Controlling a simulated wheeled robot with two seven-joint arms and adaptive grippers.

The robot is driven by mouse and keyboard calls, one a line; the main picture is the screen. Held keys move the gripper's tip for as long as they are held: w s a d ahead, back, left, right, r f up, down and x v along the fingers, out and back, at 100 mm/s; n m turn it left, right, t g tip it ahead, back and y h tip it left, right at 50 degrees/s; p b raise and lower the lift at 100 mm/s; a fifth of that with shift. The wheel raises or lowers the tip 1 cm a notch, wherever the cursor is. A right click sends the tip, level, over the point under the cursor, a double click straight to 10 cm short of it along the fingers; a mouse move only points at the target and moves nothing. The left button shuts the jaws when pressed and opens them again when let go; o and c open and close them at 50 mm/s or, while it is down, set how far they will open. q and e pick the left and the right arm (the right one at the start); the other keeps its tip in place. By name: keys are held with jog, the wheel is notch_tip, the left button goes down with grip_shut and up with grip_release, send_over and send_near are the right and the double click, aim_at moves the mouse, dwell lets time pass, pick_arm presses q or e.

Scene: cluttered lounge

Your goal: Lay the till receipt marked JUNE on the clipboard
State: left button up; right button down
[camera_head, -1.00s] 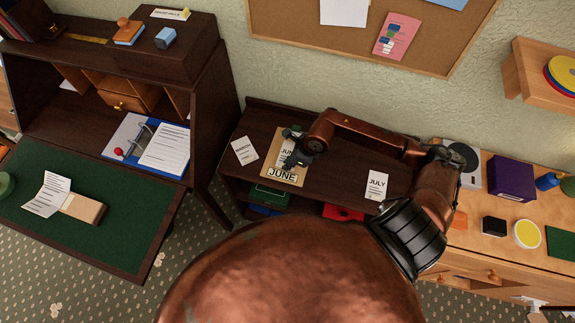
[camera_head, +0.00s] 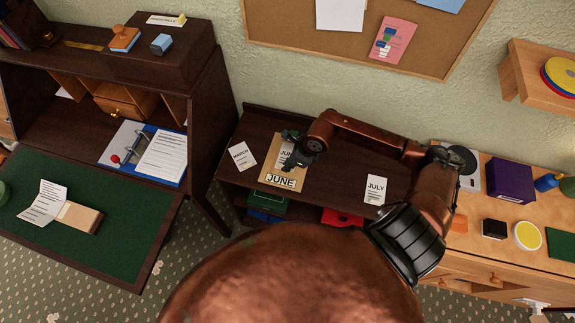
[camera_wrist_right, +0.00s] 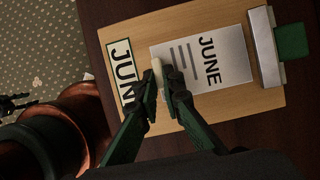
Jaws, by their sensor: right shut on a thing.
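The clipboard is a tan board (camera_head: 268,177) lying on the dark low table, with a printed JUNE label (camera_head: 281,181) along its near edge. In the right wrist view the clipboard (camera_wrist_right: 138,38) has a metal clip at its right end and the label at its left. The white JUNE receipt (camera_head: 285,153) is over the board inside its outline; it shows fully printed in the wrist view (camera_wrist_right: 226,68). My right gripper (camera_wrist_right: 163,92) is shut on the receipt's pale, curled-looking end. I cannot tell whether the receipt's underside touches the board.
A MARCH slip (camera_head: 243,155) lies left of the clipboard and a JULY slip (camera_head: 376,190) lies to its right on the table (camera_head: 335,178). The dark bureau (camera_head: 207,130) stands close on the left. A wooden cabinet with small objects, including a purple box (camera_head: 511,181), is at right.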

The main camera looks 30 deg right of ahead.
jog(key=shift+f, duration=0.2)
jog(key=c, duration=2)
grip_release()
jog(key=v, duration=1.2)
jog(key=shift+w+r, duration=0.1)
